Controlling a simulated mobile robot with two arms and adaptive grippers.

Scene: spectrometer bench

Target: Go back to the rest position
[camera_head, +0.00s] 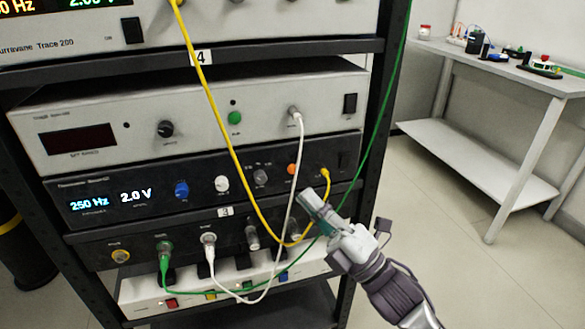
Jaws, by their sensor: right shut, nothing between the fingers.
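My right gripper (311,203) comes in from the lower right, in front of the instrument rack. It is shut and empty, with its fingertips close to the right part of the black generator (110,212) that reads 250 Hz and 2.0 V. The yellow cable (226,130) ends in a plug at the right of that generator and runs near the fingers. Whether the gripper touches the cable or the panel, I cannot tell. My left gripper is not in view.
The rack (388,75) also holds a white unit with a dark display (78,140). A white cable (299,160) and a green cable (385,110) hang close to my right gripper. A side table (480,65) stands at the back right, with clear floor (425,190) before it.

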